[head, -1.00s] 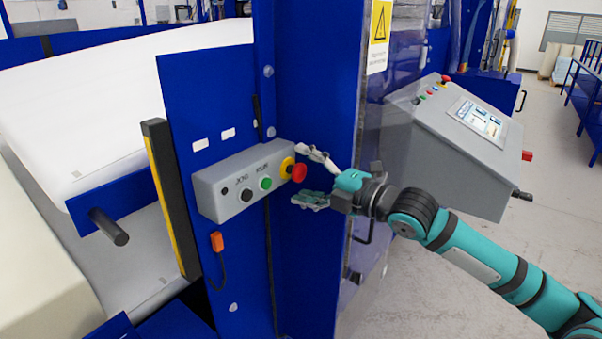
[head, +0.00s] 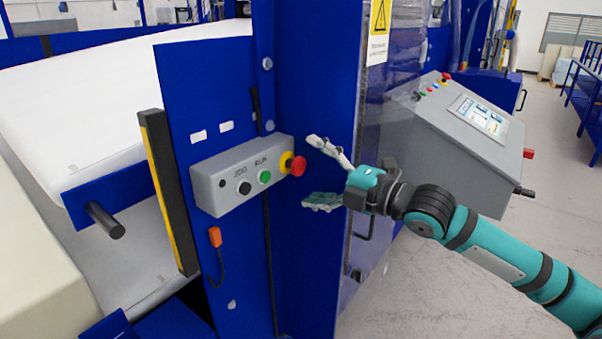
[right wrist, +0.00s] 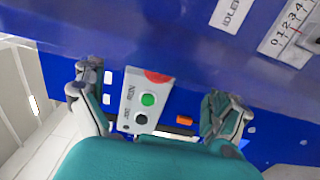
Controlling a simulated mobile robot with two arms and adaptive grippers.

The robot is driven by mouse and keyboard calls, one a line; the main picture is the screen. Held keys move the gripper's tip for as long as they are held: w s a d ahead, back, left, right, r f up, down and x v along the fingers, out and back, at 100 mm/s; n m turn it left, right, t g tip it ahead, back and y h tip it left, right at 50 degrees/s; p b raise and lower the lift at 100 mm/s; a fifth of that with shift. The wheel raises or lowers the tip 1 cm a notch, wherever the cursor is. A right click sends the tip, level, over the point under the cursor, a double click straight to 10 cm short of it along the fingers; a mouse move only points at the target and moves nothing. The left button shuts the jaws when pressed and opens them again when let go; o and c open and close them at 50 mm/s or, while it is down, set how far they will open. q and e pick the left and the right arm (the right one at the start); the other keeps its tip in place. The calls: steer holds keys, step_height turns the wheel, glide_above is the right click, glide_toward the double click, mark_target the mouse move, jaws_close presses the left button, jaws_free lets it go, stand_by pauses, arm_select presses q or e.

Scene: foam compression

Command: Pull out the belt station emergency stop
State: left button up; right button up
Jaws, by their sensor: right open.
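The belt station emergency stop (head: 298,166) is a red mushroom button with a yellow collar at the right end of a grey control box (head: 228,183). My right gripper (head: 318,172) is open and empty, just to the right of the button. Its fingers lie above and below the button's height, apart from it. In the right wrist view its two fingers (right wrist: 158,108) stand wide on either side of the box. My left gripper is not in view.
The box also bears a green button (head: 265,177) and a black button (head: 245,188). The blue machine frame (head: 318,80) rises close behind my right gripper. A grey console (head: 455,150) with a screen and its own red button stands at the right.

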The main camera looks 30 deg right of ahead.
steer(key=shift+f+v, duration=0.2)
steer(key=shift+v, duration=0.85)
steer(key=shift+s+d+r, duration=0.1)
steer(key=shift+s+r, duration=0.1)
steer(key=shift+s, duration=0.1)
steer(key=shift+p+v, duration=0.6)
steer(key=shift+v, duration=0.35)
